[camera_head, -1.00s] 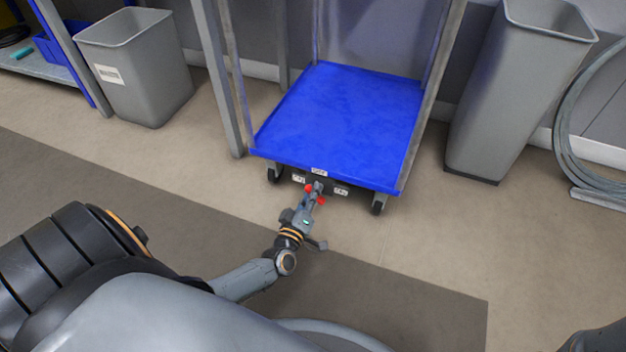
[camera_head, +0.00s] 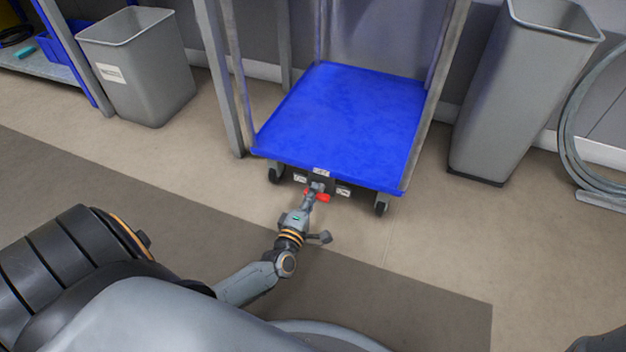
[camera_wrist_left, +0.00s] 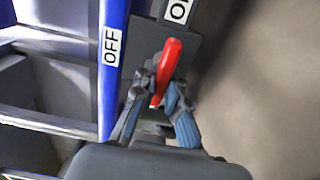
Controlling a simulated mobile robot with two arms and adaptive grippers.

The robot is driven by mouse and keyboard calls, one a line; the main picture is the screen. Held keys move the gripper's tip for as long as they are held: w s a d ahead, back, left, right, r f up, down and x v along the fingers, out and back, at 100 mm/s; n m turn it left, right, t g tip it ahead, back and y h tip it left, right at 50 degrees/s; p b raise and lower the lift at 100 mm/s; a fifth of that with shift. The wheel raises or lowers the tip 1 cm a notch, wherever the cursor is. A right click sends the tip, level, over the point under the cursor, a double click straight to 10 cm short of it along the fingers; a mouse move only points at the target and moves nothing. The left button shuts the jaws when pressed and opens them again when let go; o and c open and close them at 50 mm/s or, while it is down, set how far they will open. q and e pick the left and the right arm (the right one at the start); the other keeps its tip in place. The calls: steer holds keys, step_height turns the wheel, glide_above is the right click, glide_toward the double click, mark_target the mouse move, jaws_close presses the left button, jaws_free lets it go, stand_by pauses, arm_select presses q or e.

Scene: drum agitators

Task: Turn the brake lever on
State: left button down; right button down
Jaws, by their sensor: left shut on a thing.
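The red brake lever (camera_head: 323,198) sits on a dark plate under the front edge of the blue cart (camera_head: 345,115). My left gripper (camera_head: 314,190) reaches it from the front and is shut on it. In the left wrist view the lever (camera_wrist_left: 171,58) stands out between the fingertips of my left gripper (camera_wrist_left: 163,84), slightly tilted. An OFF label (camera_wrist_left: 112,46) is left of the lever, and a partly cut-off label (camera_wrist_left: 178,10) starting with "O" is above it. My right gripper is not in view.
A grey bin (camera_head: 140,75) stands left of the cart and a taller grey bin (camera_head: 520,90) stands right of it. A grey coil (camera_head: 590,150) is at the far right. The floor in front of the cart is clear.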

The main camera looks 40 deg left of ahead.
arm_select(q)
steer(key=shift+n, duration=0.3)
steer(key=c, duration=1.4)
jaws_free()
steer(key=shift+o, duration=0.2)
